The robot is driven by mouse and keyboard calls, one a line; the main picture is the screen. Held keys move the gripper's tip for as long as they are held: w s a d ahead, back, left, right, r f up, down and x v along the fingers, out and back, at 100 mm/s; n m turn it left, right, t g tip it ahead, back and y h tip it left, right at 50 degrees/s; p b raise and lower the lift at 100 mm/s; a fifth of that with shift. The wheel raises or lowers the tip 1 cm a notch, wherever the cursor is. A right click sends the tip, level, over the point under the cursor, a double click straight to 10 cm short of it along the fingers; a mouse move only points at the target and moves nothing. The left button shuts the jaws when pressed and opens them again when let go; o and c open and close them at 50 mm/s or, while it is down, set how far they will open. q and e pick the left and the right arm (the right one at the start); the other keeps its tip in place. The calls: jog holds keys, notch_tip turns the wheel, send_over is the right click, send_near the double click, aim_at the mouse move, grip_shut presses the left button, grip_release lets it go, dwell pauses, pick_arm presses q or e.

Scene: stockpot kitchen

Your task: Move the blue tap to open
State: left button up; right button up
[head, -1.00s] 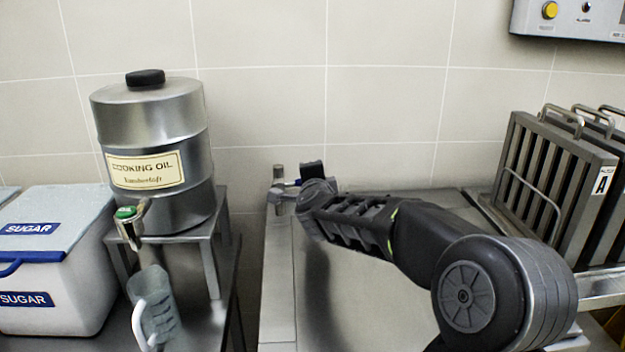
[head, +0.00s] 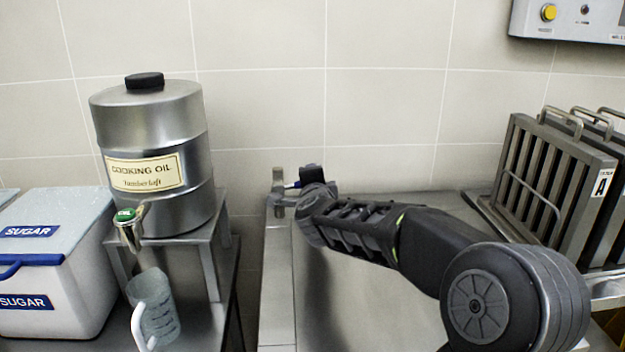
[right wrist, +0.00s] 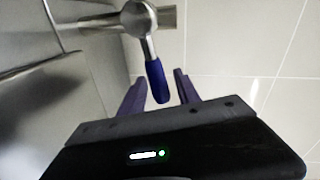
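The blue tap shows in the right wrist view as a metal body with a blue lever handle (right wrist: 157,82). In the head view only its metal body (head: 279,190) and a sliver of blue show, at the back left corner of the steel counter. My right gripper (right wrist: 158,85) is open, with its two fingers on either side of the blue handle and a gap visible around it. In the head view my right arm reaches in from the right, and its gripper (head: 308,185) is at the tap, largely hidden by the wrist. My left gripper is not in view.
A cooking oil drum (head: 150,150) with a green-topped spigot (head: 127,220) stands on a metal stand at left, above a clear measuring jug (head: 152,305). A sugar bin (head: 55,265) is at far left. Metal racks (head: 560,185) stand at right. The tiled wall is close behind the tap.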

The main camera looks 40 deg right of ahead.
jog(key=v, duration=0.6)
jog(key=shift+s+a+p, duration=0.25)
jog(key=shift+a+p, duration=0.05)
jog(key=shift+p, duration=0.15)
